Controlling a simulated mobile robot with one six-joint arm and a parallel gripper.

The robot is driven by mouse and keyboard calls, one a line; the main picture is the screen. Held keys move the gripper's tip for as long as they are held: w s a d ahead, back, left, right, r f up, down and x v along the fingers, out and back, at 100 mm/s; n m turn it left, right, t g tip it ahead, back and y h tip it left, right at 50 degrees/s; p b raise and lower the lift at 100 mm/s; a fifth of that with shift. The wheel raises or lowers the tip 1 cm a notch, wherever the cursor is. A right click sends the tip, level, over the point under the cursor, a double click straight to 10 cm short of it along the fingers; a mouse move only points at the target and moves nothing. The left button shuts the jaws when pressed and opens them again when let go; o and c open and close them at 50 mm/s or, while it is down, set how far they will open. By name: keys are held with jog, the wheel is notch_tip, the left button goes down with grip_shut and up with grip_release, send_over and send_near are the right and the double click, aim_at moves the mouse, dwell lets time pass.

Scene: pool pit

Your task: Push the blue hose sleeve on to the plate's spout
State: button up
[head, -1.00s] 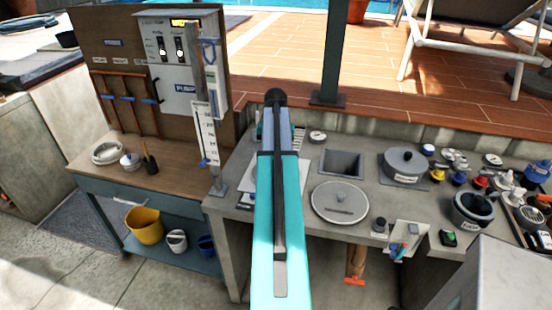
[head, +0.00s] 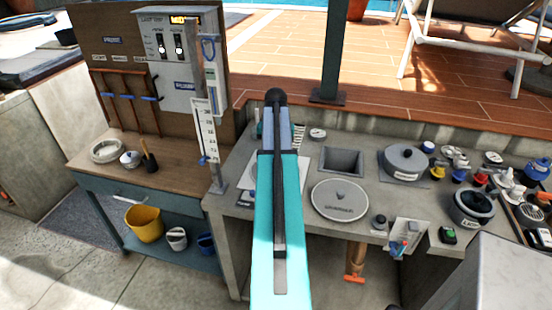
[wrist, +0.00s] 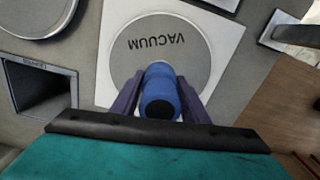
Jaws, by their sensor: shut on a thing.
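The blue hose sleeve (wrist: 160,100) is a short cylinder in the wrist view, its dark open end towards the camera. My gripper (wrist: 160,78) is shut on it, one finger on each side. Behind the sleeve is the round grey plate (wrist: 130,58) marked VACUUM, on a white square. The sleeve overlaps the lower middle of the plate in this view. The spout is hidden behind the sleeve, so I cannot tell whether the two touch. In the head view my arm covers the gripper, the sleeve and most of the plate.
A square recess (head: 343,162) and a round lid (head: 339,200) are right of my arm on the grey counter. A grey pot (head: 405,163) and several small parts stand farther right. A post with a scale (head: 205,130) rises on the left.

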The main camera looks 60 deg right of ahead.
jog(key=shift+f, duration=0.35)
dwell(0.7)
jog(key=o, duration=1.2)
jog(key=shift+c, duration=0.2)
jog(key=shift+o, duration=0.6)
jog(key=shift+r, duration=0.2)
jog(key=shift+r+p, duration=1.6)
jog(key=shift+r, duration=0.75)
jog(key=shift+r+p, duration=1.3)
jog(key=shift+r, duration=0.7)
